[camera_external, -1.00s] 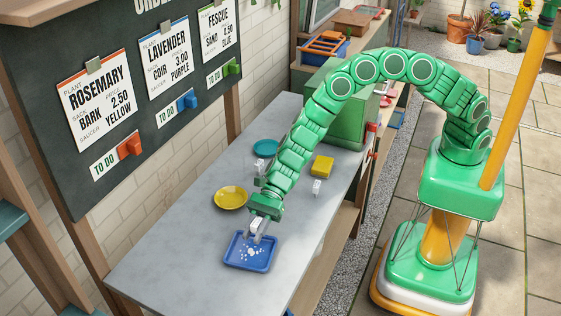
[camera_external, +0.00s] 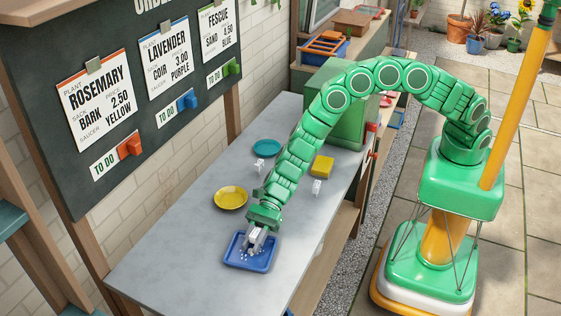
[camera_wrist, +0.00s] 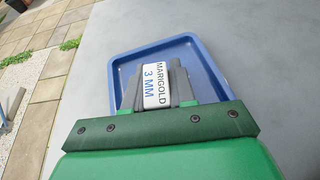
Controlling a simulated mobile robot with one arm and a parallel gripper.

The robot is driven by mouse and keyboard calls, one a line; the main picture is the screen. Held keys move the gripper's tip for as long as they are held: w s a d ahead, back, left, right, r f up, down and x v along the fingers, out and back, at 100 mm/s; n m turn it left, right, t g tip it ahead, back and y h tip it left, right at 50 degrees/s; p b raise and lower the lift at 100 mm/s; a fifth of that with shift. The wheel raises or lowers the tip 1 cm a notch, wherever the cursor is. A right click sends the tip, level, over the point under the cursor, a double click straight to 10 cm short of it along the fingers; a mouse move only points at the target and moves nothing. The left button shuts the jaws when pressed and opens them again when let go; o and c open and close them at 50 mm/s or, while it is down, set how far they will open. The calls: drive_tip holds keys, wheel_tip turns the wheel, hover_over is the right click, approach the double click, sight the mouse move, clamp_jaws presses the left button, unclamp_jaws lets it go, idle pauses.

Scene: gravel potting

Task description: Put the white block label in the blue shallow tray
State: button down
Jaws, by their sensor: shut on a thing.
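The white block label (camera_wrist: 157,86) reads "MARIGOLD 3 MM" in the wrist view. My gripper (camera_wrist: 156,72) is shut on it, with a grey finger on each side. In the external view my gripper (camera_external: 256,246) points down with the label low over the blue shallow tray (camera_external: 238,264). The tray's rim (camera_wrist: 206,60) surrounds the fingers in the wrist view. White specks lie in the tray around the label. I cannot tell whether the label touches the tray floor.
A yellow saucer (camera_external: 230,197) and a teal saucer (camera_external: 265,148) lie behind the tray. A yellow block-like thing (camera_external: 322,165) and two small white blocks (camera_external: 317,187) (camera_external: 259,164) stand farther back. The grey tabletop (camera_external: 180,260) is clear left of the tray.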

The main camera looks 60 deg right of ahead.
drive_tip(key=c, duration=0.9)
unclamp_jaws()
drive_tip(key=shift+c, duration=0.2)
drive_tip(key=shift+d+r, duration=0.1)
drive_tip(key=shift+r, duration=0.05)
drive_tip(key=v, duration=1.1)
drive_tip(key=shift+d+r, duration=0.1)
drive_tip(key=shift+d, duration=0.3)
drive_tip(key=shift+r, duration=0.1)
